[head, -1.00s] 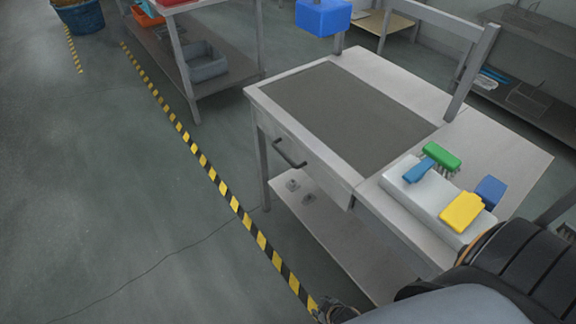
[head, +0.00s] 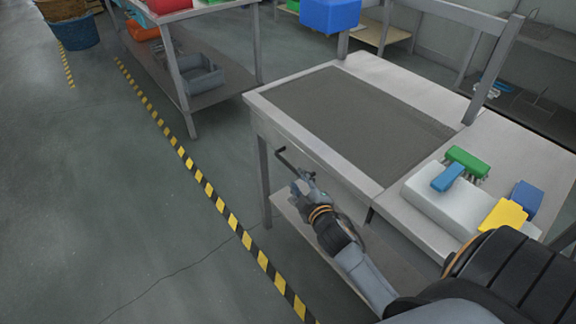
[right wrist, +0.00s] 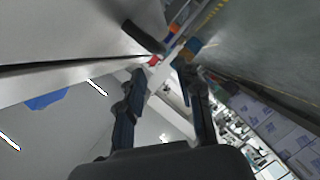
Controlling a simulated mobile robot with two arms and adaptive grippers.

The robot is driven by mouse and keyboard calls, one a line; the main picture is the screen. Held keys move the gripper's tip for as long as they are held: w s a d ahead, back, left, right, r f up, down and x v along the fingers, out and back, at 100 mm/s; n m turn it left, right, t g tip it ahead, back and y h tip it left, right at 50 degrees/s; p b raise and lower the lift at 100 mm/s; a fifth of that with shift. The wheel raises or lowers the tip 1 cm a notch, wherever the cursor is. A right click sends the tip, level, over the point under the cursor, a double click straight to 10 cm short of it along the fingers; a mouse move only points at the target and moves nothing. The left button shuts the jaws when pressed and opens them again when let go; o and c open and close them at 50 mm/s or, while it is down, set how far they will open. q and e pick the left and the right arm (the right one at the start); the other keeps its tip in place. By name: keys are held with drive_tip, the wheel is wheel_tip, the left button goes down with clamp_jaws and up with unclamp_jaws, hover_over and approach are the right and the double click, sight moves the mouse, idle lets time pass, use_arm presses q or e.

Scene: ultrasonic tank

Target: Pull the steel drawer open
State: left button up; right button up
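The steel drawer (head: 330,178) sits under the left part of the steel worktable and looks shut. Its dark bar handle (head: 283,156) stands out from the front. In the head view my right gripper (head: 300,183) is close to the handle, and the gripper partly hides the handle's near end. In the right wrist view my right gripper (right wrist: 159,69) is open, with nothing between its fingers. The handle (right wrist: 142,36) lies just beyond the fingertips there, apart from them as far as I can tell. My left gripper is not in view.
The table top has a grey mat (head: 350,105) and a white block (head: 440,205) with green, blue and yellow brushes at right. A blue bin (head: 330,15) is behind. A lower shelf (head: 290,225) sits under the drawer. The floor at left is clear, with a striped line (head: 205,186).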

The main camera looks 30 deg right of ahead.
sight(290, 168)
drive_tip(key=x, duration=1)
drive_tip(key=shift+f, duration=0.1)
drive_tip(key=shift+s, duration=0.1)
clamp_jaws()
drive_tip(key=shift+a, duration=0.1)
